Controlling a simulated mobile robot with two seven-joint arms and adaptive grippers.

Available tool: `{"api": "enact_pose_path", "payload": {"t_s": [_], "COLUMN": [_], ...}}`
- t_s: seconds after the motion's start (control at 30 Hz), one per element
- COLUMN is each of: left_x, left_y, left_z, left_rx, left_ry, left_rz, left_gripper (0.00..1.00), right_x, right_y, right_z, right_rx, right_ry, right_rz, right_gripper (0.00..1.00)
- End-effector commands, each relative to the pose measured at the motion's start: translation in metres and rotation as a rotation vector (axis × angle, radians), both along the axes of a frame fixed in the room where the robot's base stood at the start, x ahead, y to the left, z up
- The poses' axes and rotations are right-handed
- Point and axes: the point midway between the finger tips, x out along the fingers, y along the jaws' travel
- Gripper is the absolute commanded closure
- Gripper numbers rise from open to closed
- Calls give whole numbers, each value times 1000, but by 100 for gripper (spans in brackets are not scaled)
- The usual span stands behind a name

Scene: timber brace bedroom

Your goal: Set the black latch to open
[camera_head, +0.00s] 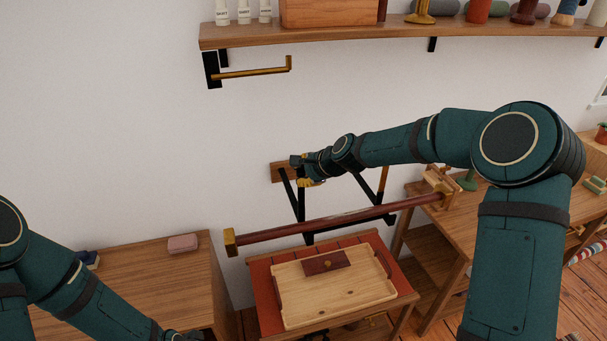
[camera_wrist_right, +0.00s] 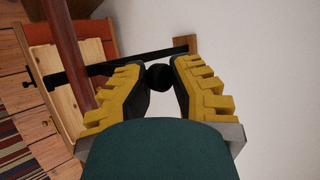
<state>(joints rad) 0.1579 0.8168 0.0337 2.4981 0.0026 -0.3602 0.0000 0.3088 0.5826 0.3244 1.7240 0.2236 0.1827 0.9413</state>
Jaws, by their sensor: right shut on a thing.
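A black round knob (camera_wrist_right: 159,77), which looks like the black latch, sits between the fingertips of my right gripper (camera_wrist_right: 162,68) in the right wrist view. The gripper is shut on it. In the head view my right gripper (camera_head: 304,172) is at a small wooden plate (camera_head: 278,173) on the white wall and hides the latch. The plate also shows in the right wrist view (camera_wrist_right: 186,43). I cannot tell the latch's setting.
A long dark-red wooden bar (camera_head: 335,221) on black brackets runs just below the gripper. Below it a wooden tray (camera_head: 345,302) sits on a red-topped stand. A shelf (camera_head: 400,32) and a brass hook rod (camera_head: 250,73) are above. Desks stand on both sides.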

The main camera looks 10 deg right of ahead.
Motion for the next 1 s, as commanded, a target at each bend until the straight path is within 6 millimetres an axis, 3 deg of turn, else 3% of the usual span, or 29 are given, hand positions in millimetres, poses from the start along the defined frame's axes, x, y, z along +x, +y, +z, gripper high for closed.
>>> {"api": "enact_pose_path", "payload": {"t_s": [0.3,0.33,0.4,0.43,0.77,1.0], "left_x": [0,0,0,0,0,0], "left_y": [0,0,0,0,0,0], "left_z": [0,0,0,0,0,0], "left_rx": [0,0,0,0,0,0], "left_ry": [0,0,0,0,0,0], "left_rz": [0,0,0,0,0,0], "left_gripper": [53,53,53,53,53,53], "right_x": [1,1,1,1,0,-19], "right_y": [3,3,4,4,0,-12], "right_z": [-1,-1,-1,-1,1,22], "right_rx": [2,2,1,1,0,0], "right_ry": [-3,-3,-2,-2,-1,-3], "right_rz": [4,4,5,5,1,-1], "right_gripper": [100,73,49,44,44,44]}}
